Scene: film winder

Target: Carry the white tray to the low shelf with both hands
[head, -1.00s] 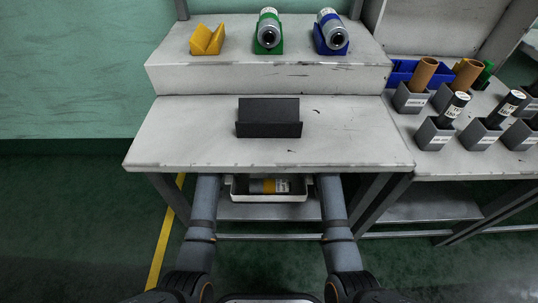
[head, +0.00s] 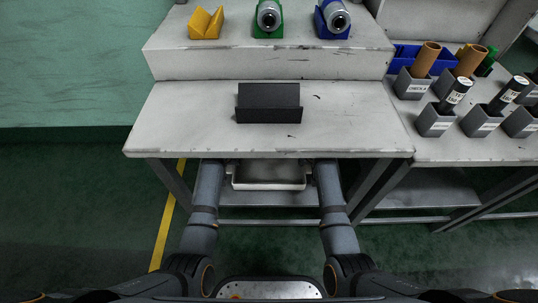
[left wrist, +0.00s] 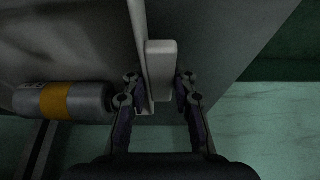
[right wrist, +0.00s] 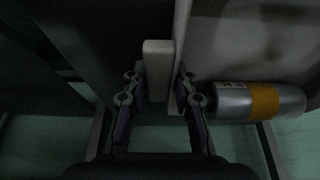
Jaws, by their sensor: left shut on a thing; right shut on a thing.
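The white tray (head: 268,187) is under the workbench top in the head view, partly hidden by its front edge. My left gripper (left wrist: 158,88) is shut on the tray's handle at one side, seen in the left wrist view. My right gripper (right wrist: 160,88) is shut on the opposite handle, seen in the right wrist view. Both grippers are hidden in the head view. A grey cylinder with a yellow band (left wrist: 68,101) shows beside the tray wall, and also in the right wrist view (right wrist: 262,101). A low grey shelf (head: 268,199) lies under the bench.
The workbench top (head: 200,125) overhangs my arms and holds a black stand (head: 268,104). Bench legs (head: 170,184) stand on both sides. A side bench at right carries several grey holders (head: 434,122). Green floor is open at left.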

